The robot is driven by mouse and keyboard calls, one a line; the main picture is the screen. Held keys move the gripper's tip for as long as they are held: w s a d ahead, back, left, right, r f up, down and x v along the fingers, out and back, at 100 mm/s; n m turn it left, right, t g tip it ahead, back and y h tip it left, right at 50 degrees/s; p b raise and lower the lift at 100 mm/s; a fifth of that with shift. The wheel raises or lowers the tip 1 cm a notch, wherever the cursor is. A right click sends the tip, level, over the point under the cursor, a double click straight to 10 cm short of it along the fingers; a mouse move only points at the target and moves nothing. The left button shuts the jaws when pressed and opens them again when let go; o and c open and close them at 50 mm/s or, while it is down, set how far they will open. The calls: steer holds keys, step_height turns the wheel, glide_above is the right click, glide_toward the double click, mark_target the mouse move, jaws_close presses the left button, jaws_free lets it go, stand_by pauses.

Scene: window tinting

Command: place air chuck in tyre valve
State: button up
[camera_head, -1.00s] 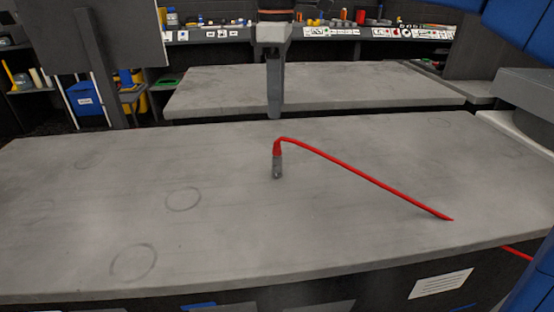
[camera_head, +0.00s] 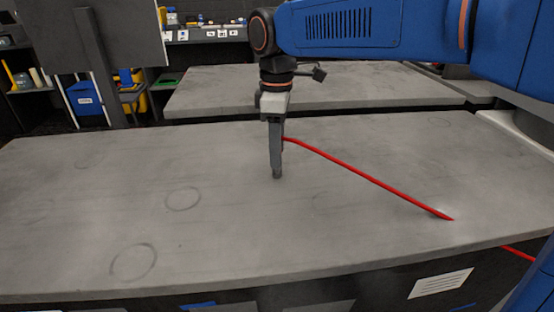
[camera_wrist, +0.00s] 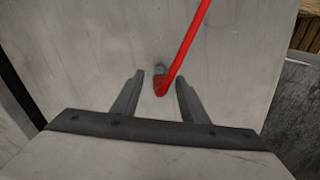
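The air chuck (camera_wrist: 160,87) has a red end and a short grey metal tip, on a red hose (camera_head: 370,180) that runs right over the grey table. In the wrist view the chuck lies between the two spread fingers of my gripper (camera_wrist: 159,76), with clear space on both sides. In the head view my gripper (camera_head: 277,172) points straight down over the chuck and hides most of it. I cannot tell exactly how high the fingertips are above the tabletop. No tyre or tyre valve is in view.
The grey table (camera_head: 90,215) is otherwise bare, with faint ring marks. A second grey table (camera_head: 390,88) stands behind it, and shelves with small goods line the back wall. A dark panel on a post (camera_head: 95,70) stands at the back left.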

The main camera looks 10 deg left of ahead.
steer(key=shift+f, duration=0.65)
jaws_close()
